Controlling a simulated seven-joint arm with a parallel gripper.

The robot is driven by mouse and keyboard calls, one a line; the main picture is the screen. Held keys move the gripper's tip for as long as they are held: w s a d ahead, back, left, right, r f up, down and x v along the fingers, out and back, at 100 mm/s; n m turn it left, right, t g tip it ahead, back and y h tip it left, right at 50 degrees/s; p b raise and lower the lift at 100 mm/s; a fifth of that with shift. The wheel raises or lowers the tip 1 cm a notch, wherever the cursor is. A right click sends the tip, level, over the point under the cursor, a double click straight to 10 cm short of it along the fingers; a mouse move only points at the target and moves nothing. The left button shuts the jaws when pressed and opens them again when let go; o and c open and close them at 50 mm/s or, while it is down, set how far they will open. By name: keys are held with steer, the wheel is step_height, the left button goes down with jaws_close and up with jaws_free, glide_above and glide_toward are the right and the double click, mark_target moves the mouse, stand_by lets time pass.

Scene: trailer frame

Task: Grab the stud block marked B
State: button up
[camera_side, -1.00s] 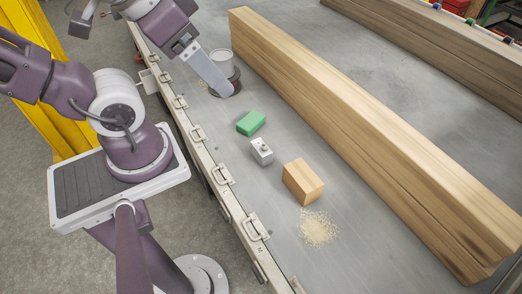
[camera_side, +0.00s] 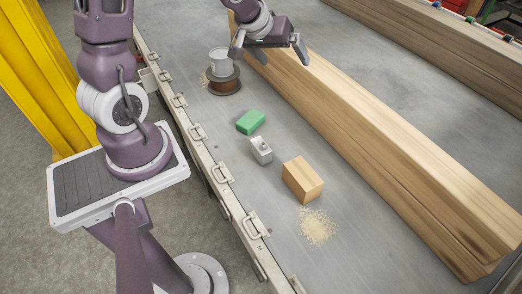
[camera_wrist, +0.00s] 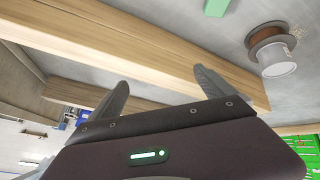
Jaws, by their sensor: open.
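A short, light wooden block (camera_side: 302,180) stands on the grey bed surface in the side view, the only small stud block I see. No letter is readable on it, so I cannot confirm a B. It is not visible in the wrist view. My gripper (camera_side: 269,50) is open and empty, up near the far end of the long timber stack, well away from the block. In the wrist view my gripper's fingers (camera_wrist: 160,90) are spread apart, with the long timber behind them.
A long timber stack (camera_side: 380,150) runs to the right of the block. A green block (camera_side: 251,121), a small grey metal piece (camera_side: 261,151), and a spool (camera_side: 225,86) with a white cup (camera_side: 219,60) stand along the left. Sawdust (camera_side: 318,227) lies in front of the block.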

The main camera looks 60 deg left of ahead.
step_height(320, 180, down, 12)
steer(key=w+a+r+n+t+h, duration=0.1)
steer(key=w+n+h, duration=0.2)
steer(key=n, duration=0.1)
steer(key=n+t+h, duration=0.2)
steer(key=n+t, duration=0.4)
steer(key=n, duration=0.9)
glide_above(255, 147)
steer(key=w+d, duration=0.1)
steer(key=w, duration=0.5)
step_height(255, 147, down, 11)
steer(key=s+f+n+y, duration=0.1)
steer(key=s+n, duration=0.1)
steer(key=n, duration=0.1)
steer(key=s+f+n+y, duration=0.1)
steer(key=s+f+n, duration=0.1)
steer(key=s+n, duration=0.1)
steer(key=s+a+f+n+y, duration=0.1)
steer(key=s+f+n, duration=0.1)
steer(key=shift+s+a+n, duration=0.1)
steer(key=shift+s+n, duration=0.05)
steer(key=shift+n, duration=0.25)
steer(key=shift+f+n, duration=0.3)
steer(key=shift+f, duration=0.05)
steer(key=x, duration=0.6)
steer(key=shift+w+f, duration=0.25)
steer(key=c, duration=2)
steer(key=shift+r, duration=0.1)
